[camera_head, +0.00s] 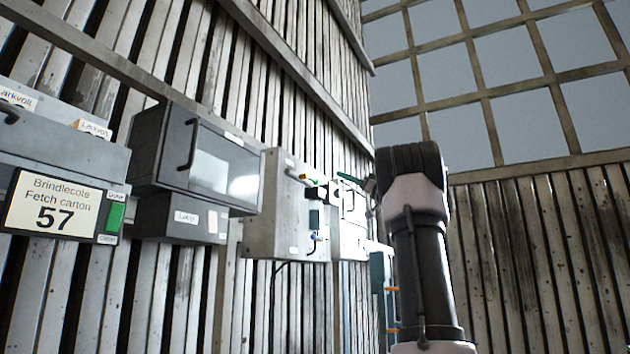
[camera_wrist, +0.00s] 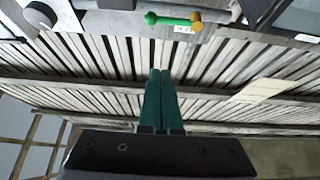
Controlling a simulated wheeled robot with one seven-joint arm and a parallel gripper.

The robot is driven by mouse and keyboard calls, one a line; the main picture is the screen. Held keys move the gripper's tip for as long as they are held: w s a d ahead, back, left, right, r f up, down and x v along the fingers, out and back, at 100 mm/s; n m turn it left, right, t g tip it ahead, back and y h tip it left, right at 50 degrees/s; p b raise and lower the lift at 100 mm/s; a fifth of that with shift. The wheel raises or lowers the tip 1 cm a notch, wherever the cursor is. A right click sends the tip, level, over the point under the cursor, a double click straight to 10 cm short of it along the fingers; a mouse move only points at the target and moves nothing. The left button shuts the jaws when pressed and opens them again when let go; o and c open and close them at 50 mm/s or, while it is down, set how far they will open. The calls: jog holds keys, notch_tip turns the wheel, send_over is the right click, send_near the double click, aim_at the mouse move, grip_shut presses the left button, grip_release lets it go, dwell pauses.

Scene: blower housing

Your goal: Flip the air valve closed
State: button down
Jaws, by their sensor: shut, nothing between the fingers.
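A green handle with a yellow knob (camera_wrist: 175,20), likely the air valve, lies roughly across the top of the wrist view above a small white label too small to read. My gripper (camera_wrist: 160,73) has teal fingers shut together and empty. Its tips point toward the handle and appear apart from it in the picture. In the head view, my gripper (camera_head: 350,179) shows as a small teal sliver by the right part of the grey panel (camera_head: 262,215). Small yellow and green fittings there are too small to tell apart, and my arm hides part of that area.
A dark windowed cabinet (camera_head: 210,165) with a bar handle stands left of the panel. A sign reading 57 (camera_head: 52,205) hangs at far left. A dark cable hangs below the panel. Slatted walls stand behind, and a grid window is at upper right.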

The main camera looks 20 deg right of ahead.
jog(key=x, duration=1)
jog(key=shift+w+a+f, duration=0.15)
jog(key=shift+f, duration=0.85)
jog(key=shift+w+a+f, duration=0.15)
jog(key=shift+f, duration=0.85)
